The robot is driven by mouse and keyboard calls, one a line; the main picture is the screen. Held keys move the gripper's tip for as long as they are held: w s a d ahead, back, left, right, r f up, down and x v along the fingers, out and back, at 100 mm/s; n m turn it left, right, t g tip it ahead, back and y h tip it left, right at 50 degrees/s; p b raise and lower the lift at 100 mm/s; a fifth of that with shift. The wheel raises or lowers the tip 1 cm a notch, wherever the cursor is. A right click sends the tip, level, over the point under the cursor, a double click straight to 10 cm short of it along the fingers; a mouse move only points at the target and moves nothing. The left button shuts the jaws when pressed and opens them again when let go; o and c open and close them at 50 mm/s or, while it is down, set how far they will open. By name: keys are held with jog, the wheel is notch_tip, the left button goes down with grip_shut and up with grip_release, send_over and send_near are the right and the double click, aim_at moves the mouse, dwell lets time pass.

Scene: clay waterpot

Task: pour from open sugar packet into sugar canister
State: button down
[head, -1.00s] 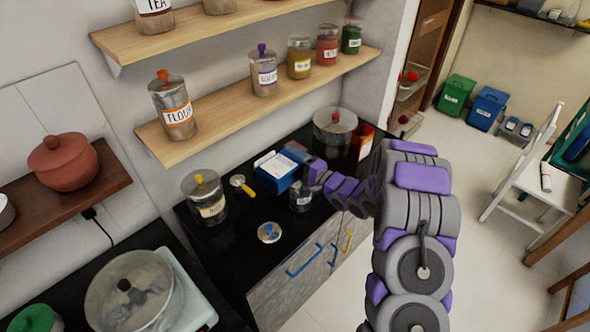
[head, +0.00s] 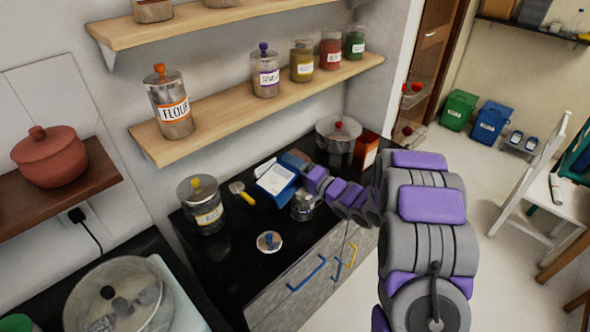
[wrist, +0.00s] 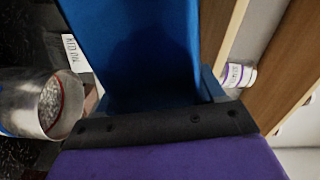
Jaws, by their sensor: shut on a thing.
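My gripper (head: 300,160) is shut on the blue and white sugar packet (head: 277,181), which it holds over the black counter. The packet's blue side fills the upper middle of the wrist view (wrist: 135,45). The glass canister (head: 303,207) stands on the counter just right of and in front of the packet. In the wrist view the canister (wrist: 40,105) is at the left, its open mouth facing the packet. I cannot tell whether any sugar is falling. A round lid with a blue knob (head: 269,242) lies on the counter in front.
A yellow-handled scoop (head: 242,193) lies left of the packet. A yellow-knobbed canister (head: 203,205) stands farther left. A lidded pot (head: 338,140) and an orange box (head: 366,150) are at the back right. A shelf with jars (head: 270,95) hangs above. The counter around the lid is clear.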

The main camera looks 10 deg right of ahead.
jog(key=p, duration=0.4)
jog(key=shift+w+r, duration=0.2)
jog(key=shift+r, duration=0.1)
jog(key=p, duration=0.5)
jog(key=shift+d+m, duration=0.1)
jog(key=shift+m, duration=0.2)
jog(key=shift+f+p, duration=0.1)
jog(key=shift+p, duration=1.15)
jog(key=shift+f+b, duration=0.2)
jog(key=shift+b, duration=0.15)
